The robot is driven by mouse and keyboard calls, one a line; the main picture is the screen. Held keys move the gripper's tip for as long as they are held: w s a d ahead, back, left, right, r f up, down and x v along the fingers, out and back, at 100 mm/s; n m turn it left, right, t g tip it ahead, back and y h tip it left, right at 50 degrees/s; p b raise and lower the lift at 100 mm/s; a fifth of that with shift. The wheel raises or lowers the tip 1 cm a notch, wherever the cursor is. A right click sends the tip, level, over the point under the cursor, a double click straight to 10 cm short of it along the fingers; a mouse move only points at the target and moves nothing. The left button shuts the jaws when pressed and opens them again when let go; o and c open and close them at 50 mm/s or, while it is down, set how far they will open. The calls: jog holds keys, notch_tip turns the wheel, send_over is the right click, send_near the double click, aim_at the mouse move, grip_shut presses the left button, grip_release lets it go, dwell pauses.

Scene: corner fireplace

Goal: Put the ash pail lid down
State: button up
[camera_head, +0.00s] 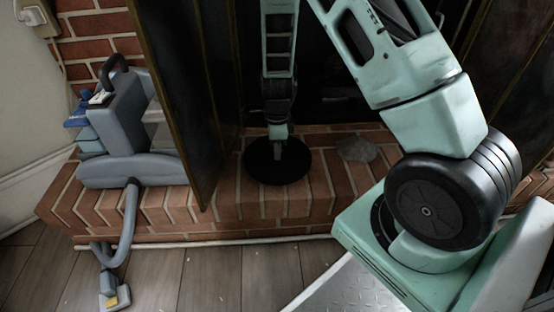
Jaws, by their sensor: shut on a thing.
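The ash pail lid (262,168) is a round black disc over the brick hearth, in front of the dark fireplace opening. My gripper (279,150) is above the middle of the lid, pointing down, and is shut on it, though the fingertips are small and dark here. The lid looks level. I cannot tell whether its underside touches the bricks. No ash pail can be made out in this view.
The brick hearth (285,203) has a raised front edge above the plank floor. A grey stone-like lump (356,148) lies right of the lid. A dark folding screen panel (180,80) stands close on the left. A grey vacuum-like machine (125,130) with a hose sits farther left.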

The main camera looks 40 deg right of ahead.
notch_tip(320, 180, down, 3)
jog(key=shift+b, duration=0.8)
jog(key=shift+r, duration=0.1)
jog(key=o, duration=1.1)
jog(key=shift+c, duration=0.2)
